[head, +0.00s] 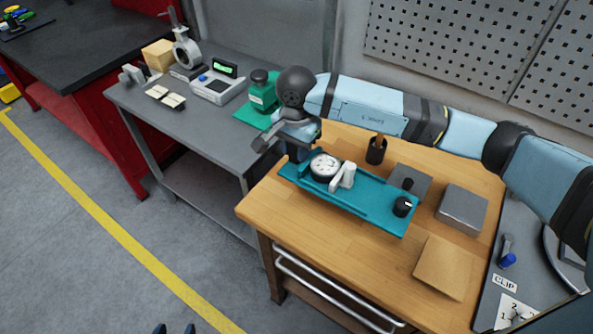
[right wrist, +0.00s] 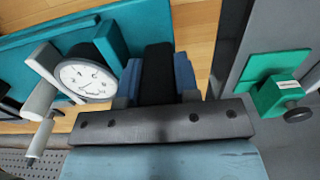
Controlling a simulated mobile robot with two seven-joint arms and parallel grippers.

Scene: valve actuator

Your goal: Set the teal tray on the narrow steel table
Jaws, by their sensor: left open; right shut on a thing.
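The teal tray (head: 365,200) is at the wooden bench, carrying a white dial gauge (head: 325,167), a pale grey fitting (head: 343,177) and a black knob (head: 403,206). My right gripper (head: 300,156) is shut on the tray's left end. The right wrist view shows its fingers (right wrist: 157,75) beside the dial and the tray (right wrist: 145,22). I cannot tell whether the tray touches the bench. The narrow steel table (head: 140,110) stands left of the bench. My left gripper (head: 175,329) is open and empty at the bottom edge, only its fingertips showing.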

